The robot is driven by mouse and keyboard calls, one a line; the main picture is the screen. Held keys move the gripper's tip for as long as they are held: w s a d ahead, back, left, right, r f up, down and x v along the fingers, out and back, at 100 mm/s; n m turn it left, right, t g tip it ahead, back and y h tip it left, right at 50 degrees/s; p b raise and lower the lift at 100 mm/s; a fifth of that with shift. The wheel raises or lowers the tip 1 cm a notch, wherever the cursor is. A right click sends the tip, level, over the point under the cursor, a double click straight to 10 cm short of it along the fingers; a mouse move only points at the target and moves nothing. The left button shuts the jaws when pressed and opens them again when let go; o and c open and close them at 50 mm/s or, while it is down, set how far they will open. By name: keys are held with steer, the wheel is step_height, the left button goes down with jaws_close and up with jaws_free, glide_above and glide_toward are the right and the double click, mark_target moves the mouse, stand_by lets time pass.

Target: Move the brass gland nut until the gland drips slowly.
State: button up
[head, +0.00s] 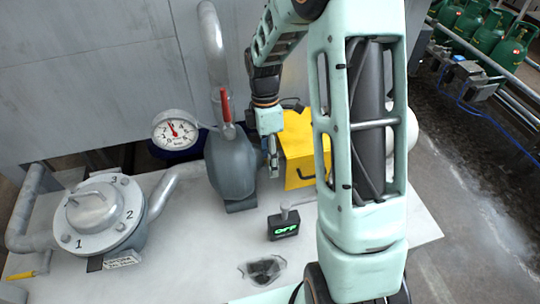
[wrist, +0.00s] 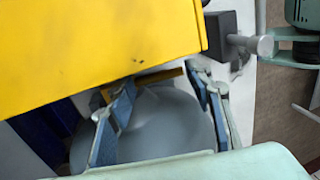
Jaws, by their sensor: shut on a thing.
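My gripper (head: 273,168) points down between the grey pump body (head: 231,165) and the yellow guard (head: 302,150). In the wrist view my gripper (wrist: 161,78) has its two fingers on either side of a brass-coloured piece (wrist: 170,75), which I take for the gland nut. It is shut on this piece. Only a narrow strip of the nut shows between the fingertips, beneath the yellow guard's edge. In the head view the nut is hidden by my gripper. No drip can be made out at the gland.
A small black box (head: 284,226) shows green "OFF". A dark drain opening (head: 262,271) lies in the pale bench (head: 190,255). A round gauge (head: 175,131) and red-handled valve (head: 226,105) stand left of my gripper. A numbered flanged housing (head: 97,217) is farther left.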

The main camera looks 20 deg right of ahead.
steer(key=shift+w+r, duration=0.1)
stand_by(0.3)
steer(key=o, duration=1.7)
steer(key=v, duration=1.2)
steer(key=shift+w, duration=0.15)
steer(key=shift+w, duration=0.1)
